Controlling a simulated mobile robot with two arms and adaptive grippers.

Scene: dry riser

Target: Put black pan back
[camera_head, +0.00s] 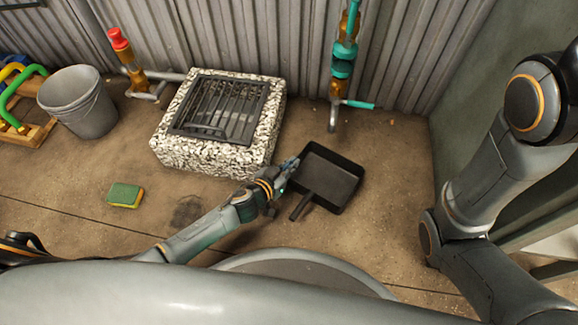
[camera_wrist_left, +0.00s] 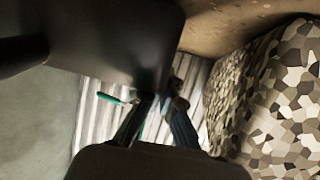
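The black pan (camera_head: 335,172), square and shallow with a short handle pointing down-left, is right of the stone block in the head view. Its dark body (camera_wrist_left: 110,40) fills the upper left of the left wrist view, very close. My left gripper (camera_head: 290,166) is at the pan's left rim. In the left wrist view its fingertips (camera_wrist_left: 161,98) converge on the pan's edge and look shut on it. I cannot tell whether the pan rests on the floor or is slightly raised. My right arm shows at the right, but its gripper is out of view.
A speckled stone block (camera_head: 210,157) with a metal grate (camera_head: 220,108) stands left of the pan. A grey bucket (camera_head: 80,105), a green-yellow sponge (camera_head: 125,195) and pipes (camera_head: 343,65) by the corrugated wall (camera_head: 290,40) are around. Floor below the sponge is clear.

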